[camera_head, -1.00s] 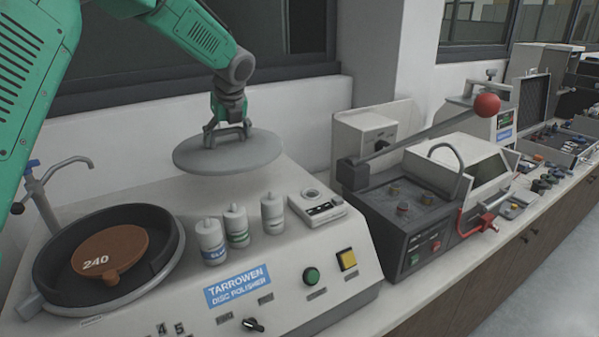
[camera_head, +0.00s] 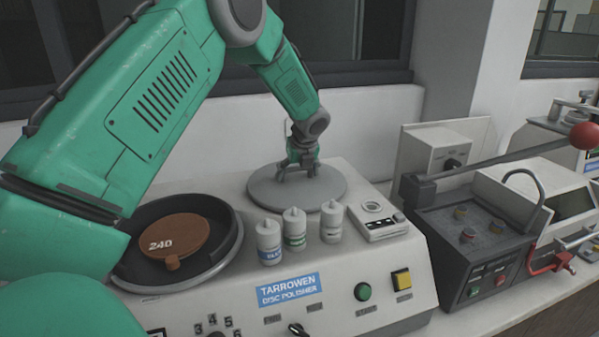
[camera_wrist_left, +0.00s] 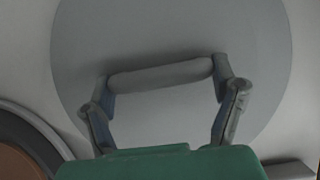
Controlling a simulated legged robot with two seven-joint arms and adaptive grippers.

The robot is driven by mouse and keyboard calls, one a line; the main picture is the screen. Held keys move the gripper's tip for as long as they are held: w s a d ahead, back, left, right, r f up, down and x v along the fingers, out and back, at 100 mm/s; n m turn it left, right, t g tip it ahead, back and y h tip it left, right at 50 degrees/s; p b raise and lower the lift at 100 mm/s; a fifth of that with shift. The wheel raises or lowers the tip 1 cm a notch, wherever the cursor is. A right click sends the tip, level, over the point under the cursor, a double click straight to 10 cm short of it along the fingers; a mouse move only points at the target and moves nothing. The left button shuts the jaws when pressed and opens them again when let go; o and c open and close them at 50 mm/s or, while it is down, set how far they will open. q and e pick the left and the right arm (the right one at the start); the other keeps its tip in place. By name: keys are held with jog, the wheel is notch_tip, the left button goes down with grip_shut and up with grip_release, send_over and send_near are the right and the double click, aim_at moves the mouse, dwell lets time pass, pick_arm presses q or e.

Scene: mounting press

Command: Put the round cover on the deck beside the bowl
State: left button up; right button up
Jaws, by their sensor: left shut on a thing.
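The round cover (camera_head: 326,192) is a flat grey disc with a bar handle on top. It lies level at the back of the polisher's deck, right of the bowl and behind the small bottles; whether it touches the deck I cannot tell for certain. My left gripper (camera_head: 298,170) is shut on its handle. In the left wrist view the handle (camera_wrist_left: 160,75) spans between the two fingers, with the pale disc (camera_wrist_left: 150,35) beyond. The bowl (camera_head: 232,262) is uncovered and holds a brown disc (camera_head: 178,236) marked 240. My right gripper is not in view.
Several small bottles (camera_head: 294,230) stand on the deck (camera_head: 345,275) just in front of the cover. A small white tray (camera_head: 380,222) sits to their right. A dark press with a red-knobbed lever (camera_head: 500,165) stands farther right. The wall is close behind.

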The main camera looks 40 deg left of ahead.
pick_arm(q)
jog(key=shift+a, duration=0.4)
jog(key=o, duration=1.3)
jog(key=shift+a+f, duration=0.15)
jog(key=shift+a, duration=0.05)
jog(key=shift+o, duration=1.2)
jog(key=shift+s+a+f, duration=0.1)
jog(key=shift+a, duration=0.05)
jog(key=shift+d+r, duration=0.3)
jog(key=shift+d, duration=0.3)
jog(key=v, duration=1.2)
jog(key=shift+b, duration=0.4)
